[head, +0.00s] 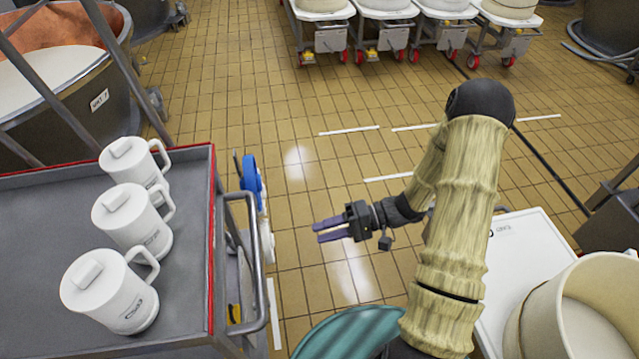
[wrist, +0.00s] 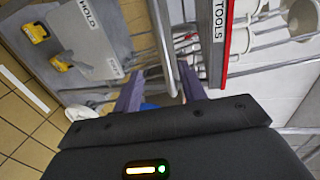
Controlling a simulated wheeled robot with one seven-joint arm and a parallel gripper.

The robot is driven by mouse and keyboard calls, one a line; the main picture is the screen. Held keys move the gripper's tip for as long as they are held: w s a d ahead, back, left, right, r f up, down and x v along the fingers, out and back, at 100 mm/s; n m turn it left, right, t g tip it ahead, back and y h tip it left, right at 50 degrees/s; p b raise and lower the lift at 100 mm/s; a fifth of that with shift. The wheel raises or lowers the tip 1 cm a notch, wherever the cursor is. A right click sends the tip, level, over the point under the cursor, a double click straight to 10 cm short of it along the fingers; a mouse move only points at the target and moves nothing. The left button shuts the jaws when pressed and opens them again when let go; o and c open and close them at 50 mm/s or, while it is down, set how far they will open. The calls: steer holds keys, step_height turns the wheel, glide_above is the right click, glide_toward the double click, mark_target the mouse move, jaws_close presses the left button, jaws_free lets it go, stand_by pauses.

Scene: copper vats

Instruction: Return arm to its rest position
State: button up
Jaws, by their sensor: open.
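My gripper (head: 330,230) is out over the tiled floor, to the right of the grey cart (head: 190,255), and points left toward the cart's side. Its two purple fingers are apart with nothing between them. In the wrist view the gripper (wrist: 160,92) also shows open and empty, with the cart's metal handle rail beyond it. My arm is bent, with the elbow raised at the right of the head view.
Three white lidded mugs (head: 110,290) stand on the red-edged cart top. A blue item (head: 251,182) hangs on the cart's side. A cream tub (head: 580,310) stands on a white board at right. White carts (head: 385,12) line the back. The middle floor is clear.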

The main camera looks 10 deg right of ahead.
steer(key=w+d+r+t+h+p, duration=0.1)
steer(key=w+d+r+t+h, duration=0.15)
steer(key=w+h, duration=0.2)
steer(key=w+d+r+t+h+p, duration=0.1)
steer(key=w+r+t+h, duration=0.1)
steer(key=w+t+h, duration=0.25)
steer(key=d+r+h+p, duration=0.2)
steer(key=d+r+h, duration=0.3)
steer(key=r, duration=0.1)
steer(key=s+r+g+h, duration=0.1)
steer(key=s+r, duration=0.2)
steer(key=s, duration=0.4)
steer(key=s+r+g+p, duration=0.1)
steer(key=s+r+g, duration=0.1)
steer(key=s, duration=0.5)
steer(key=shift+s+a+r+m+h, duration=0.2)
steer(key=shift+a+r+m+h, duration=0.2)
steer(key=shift+r, duration=0.25)
